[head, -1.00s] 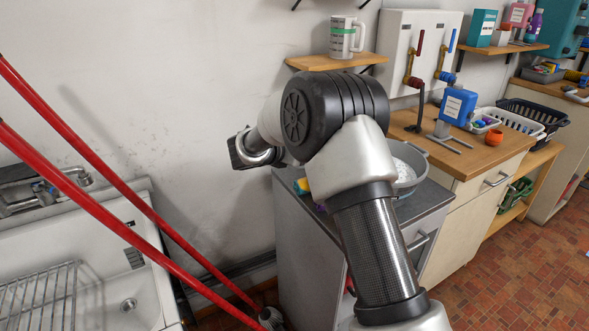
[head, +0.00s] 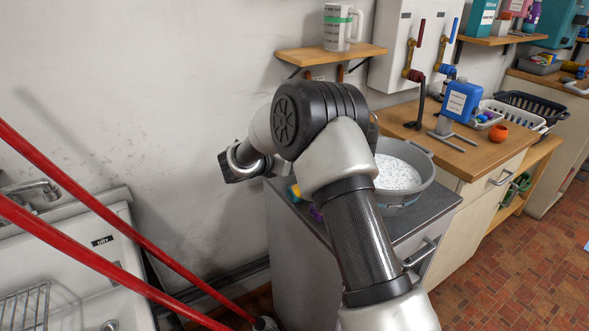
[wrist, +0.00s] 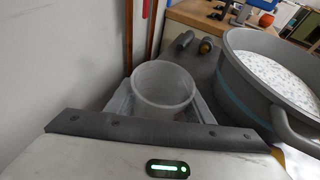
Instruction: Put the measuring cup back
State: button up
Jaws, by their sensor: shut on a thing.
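A translucent whitish cup (wrist: 163,82) is in my gripper (wrist: 162,104) in the wrist view. Its open rim faces up toward the camera and it looks empty. The pale fingers flank it on both sides, shut on it. It is beside the wall, left of the grey tub. In the head view my arm hides the fingers and the cup. A white jug with a green band (head: 337,28) stands on the small wooden wall shelf (head: 322,54).
The grey tub (head: 407,202) of speckled white contents stands on the dark-topped cabinet; it also shows in the wrist view (wrist: 240,95). A blue container (head: 460,101) and orange cup (head: 498,134) stand on the wooden counter. Red bars (head: 75,255) cross the left foreground.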

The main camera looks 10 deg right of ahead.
jog(key=shift+f+b, duration=0.3)
jog(key=shift+f, duration=1.2)
jog(key=shift+f, duration=0.1)
jog(key=shift+f, duration=0.15)
jog(key=o, duration=1.1)
jog(key=shift+c, duration=0.2)
jog(key=shift+r, duration=0.35)
jog(key=p+v, duration=0.2)
jog(key=v, duration=1)
